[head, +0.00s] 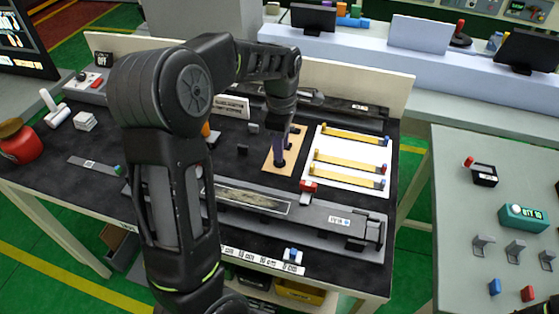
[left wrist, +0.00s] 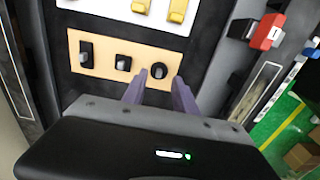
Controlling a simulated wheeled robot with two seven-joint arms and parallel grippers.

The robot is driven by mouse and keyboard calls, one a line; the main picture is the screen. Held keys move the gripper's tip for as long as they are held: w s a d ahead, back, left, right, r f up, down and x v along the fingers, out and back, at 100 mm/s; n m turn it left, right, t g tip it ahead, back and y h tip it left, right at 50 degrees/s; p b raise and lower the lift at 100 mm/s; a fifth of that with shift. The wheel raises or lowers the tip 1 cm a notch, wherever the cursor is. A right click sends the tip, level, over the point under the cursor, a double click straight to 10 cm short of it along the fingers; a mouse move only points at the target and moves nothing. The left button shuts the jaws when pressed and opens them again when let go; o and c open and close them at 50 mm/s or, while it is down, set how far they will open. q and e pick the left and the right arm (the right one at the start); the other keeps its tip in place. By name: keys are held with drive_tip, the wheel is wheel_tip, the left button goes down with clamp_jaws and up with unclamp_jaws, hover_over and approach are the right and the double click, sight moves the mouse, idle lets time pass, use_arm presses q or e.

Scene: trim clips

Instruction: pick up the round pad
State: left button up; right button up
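The round pad (left wrist: 159,70) is a dark disc with a grey raised part, on a tan board (left wrist: 110,42) in the left wrist view. It is at the end of a row with two squarish dark pads, one in the middle (left wrist: 123,62) and one at the far end (left wrist: 86,55). My left gripper (left wrist: 161,82) is open, with its purple fingertips on either side of the round pad's near edge; nothing is held. In the head view, my left gripper (head: 286,158) is low over the tan board (head: 268,165) and hides much of it. My right gripper is not in view.
A white panel with yellow strips (head: 345,185) lies right of the board. A long grey rail (head: 330,212) runs along the front of the dark table, with a red clamp (head: 309,186) by it. A grey side table (head: 480,225) stands at the right.

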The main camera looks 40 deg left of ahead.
use_arm(q)
drive_tip(key=shift+f+p, duration=0.35)
drive_tip(key=shift+f, duration=1.6)
clamp_jaws()
